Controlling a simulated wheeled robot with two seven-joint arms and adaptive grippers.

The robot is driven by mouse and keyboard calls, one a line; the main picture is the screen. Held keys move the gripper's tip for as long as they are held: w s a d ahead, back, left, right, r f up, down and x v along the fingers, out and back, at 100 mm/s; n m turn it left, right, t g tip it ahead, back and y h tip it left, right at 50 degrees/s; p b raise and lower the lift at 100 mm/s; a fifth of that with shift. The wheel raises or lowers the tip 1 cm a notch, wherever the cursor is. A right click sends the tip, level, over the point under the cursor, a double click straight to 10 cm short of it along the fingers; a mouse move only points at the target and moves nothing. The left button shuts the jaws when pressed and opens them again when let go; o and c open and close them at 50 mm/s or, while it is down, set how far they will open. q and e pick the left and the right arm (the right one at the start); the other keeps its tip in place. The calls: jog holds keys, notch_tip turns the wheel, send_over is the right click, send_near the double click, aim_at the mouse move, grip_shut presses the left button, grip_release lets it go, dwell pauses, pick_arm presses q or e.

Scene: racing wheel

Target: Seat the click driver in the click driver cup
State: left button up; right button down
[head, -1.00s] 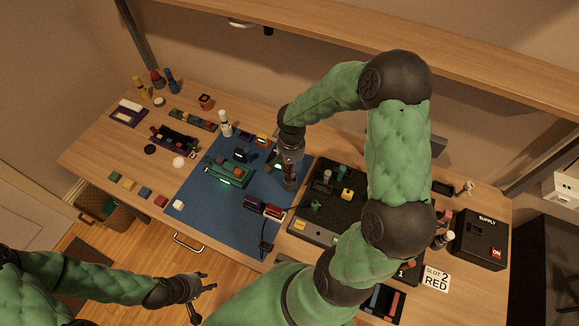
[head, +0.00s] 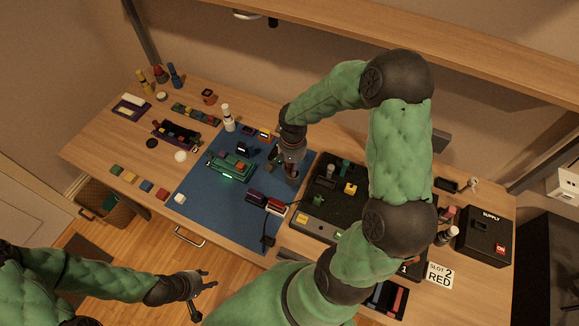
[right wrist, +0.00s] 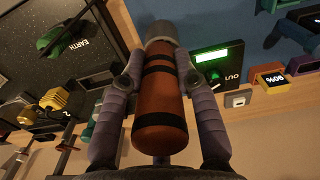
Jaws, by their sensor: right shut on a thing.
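The click driver, an orange-red cylinder with black bands (right wrist: 160,100), is between the two fingers of my right gripper (right wrist: 160,78) in the right wrist view. A grey round part (right wrist: 162,32) is at its far end; I cannot tell whether that is its collar or the cup. In the head view my right gripper (head: 291,160) is over the right side of the blue mat, with the driver mostly hidden. I cannot make out the click driver cup for certain. My left gripper (head: 203,291) is open and empty, off the table's front edge.
The blue mat (head: 205,215) bears a green device (head: 232,165) and dark red blocks (head: 257,197). A black board (head: 310,225) with small parts lies right of it. A white bottle (head: 228,118) stands behind. A black supply box (head: 485,237) is far right.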

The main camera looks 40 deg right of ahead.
pick_arm(q)
jog(key=shift+f, duration=0.4)
pick_arm(e)
jog(key=shift+f, duration=0.4)
jog(key=shift+s+f, duration=0.1)
jog(key=shift+f, duration=0.15)
pick_arm(q)
jog(key=shift+f+b, duration=0.4)
pick_arm(e)
jog(key=shift+f, duration=0.15)
pick_arm(q)
jog(key=shift+s+a+f+b, duration=0.1)
jog(key=shift+s+f+b, duration=0.05)
jog(key=shift+f+b, duration=0.3)
pick_arm(e)
jog(key=shift+s+f, duration=0.25)
jog(key=shift+f, duration=0.25)
jog(key=c, duration=0.8)
grip_release()
jog(key=shift+c, duration=0.2)
pick_arm(q)
jog(key=shift+r, duration=0.1)
pick_arm(e)
jog(key=shift+r, duration=0.1)
jog(key=shift+r, duration=0.1)
